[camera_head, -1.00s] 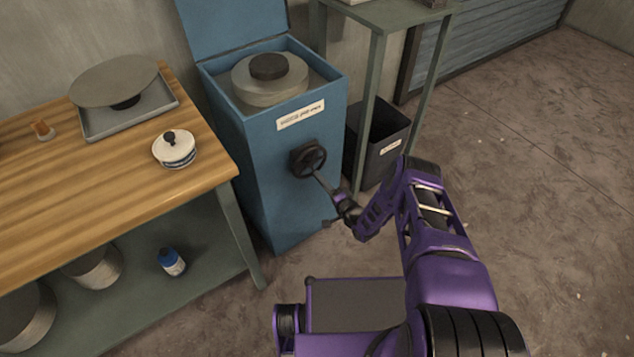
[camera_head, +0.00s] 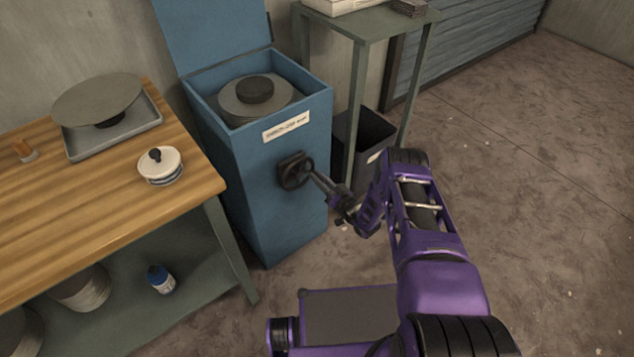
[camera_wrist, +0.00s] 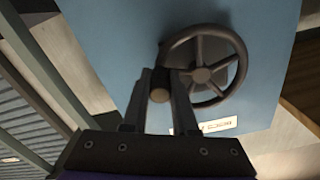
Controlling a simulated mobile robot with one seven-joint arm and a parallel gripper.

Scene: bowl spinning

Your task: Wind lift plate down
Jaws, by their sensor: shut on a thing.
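A tall blue cabinet (camera_head: 262,190) with its lid raised stands in the middle of the head view. Inside its open top is a grey round plate (camera_head: 232,111) with a dark round piece (camera_head: 256,90) on it, below the rim level. A dark handwheel (camera_head: 292,172) is on the cabinet's front; it is spoked in the wrist view (camera_wrist: 202,75). My gripper (camera_head: 316,177) is at the wheel's right side. In the wrist view its fingers (camera_wrist: 162,82) are shut on the wheel's short round handle (camera_wrist: 160,94), at the rim's left.
A green stand (camera_head: 375,25) and a dark bin (camera_head: 365,140) are to the right of the cabinet. Open floor (camera_head: 520,180) lies at right.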

